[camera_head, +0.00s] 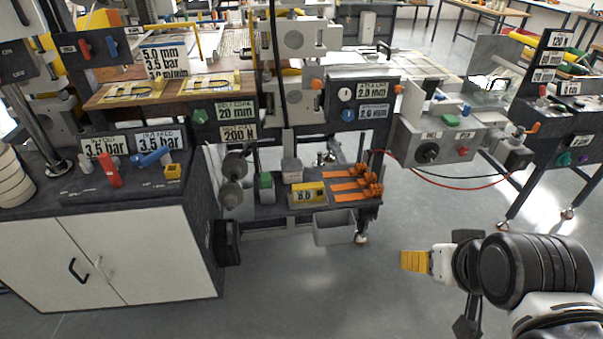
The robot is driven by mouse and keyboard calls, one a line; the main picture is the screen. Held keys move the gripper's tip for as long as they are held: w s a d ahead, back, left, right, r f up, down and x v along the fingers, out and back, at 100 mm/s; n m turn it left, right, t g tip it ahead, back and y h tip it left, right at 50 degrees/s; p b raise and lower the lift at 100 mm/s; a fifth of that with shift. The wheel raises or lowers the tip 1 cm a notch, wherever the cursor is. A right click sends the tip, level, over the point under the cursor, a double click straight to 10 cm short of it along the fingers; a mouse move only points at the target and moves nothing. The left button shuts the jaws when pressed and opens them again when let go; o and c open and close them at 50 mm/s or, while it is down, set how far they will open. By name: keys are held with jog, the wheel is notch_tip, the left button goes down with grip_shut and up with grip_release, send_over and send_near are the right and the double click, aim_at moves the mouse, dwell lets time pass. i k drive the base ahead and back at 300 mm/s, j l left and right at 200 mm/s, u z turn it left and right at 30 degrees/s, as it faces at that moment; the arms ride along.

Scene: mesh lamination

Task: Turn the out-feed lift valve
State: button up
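My gripper (425,261) is at the lower right over bare floor, far from any valve. It has a yellow ribbed tip, a white section and dark linkage parts; the gap between its fingers cannot be made out. On the dark panel at upper left are another red handle (85,48) and blue handle (111,48). The small labels are too small to read, so I cannot tell which is the out-feed lift valve.
The white-doored cabinet (150,262) stands at lower left. A red hose (450,187) hangs at right. The floor (330,290) in front is clear.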

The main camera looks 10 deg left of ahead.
aim_at(163, 153)
jog(key=u, duration=1.5)
jog(key=i+l+u, duration=0.1)
jog(key=i, duration=0.25)
jog(key=i+l+u, duration=0.1)
jog(key=i+l, duration=0.2)
jog(key=i, duration=0.1)
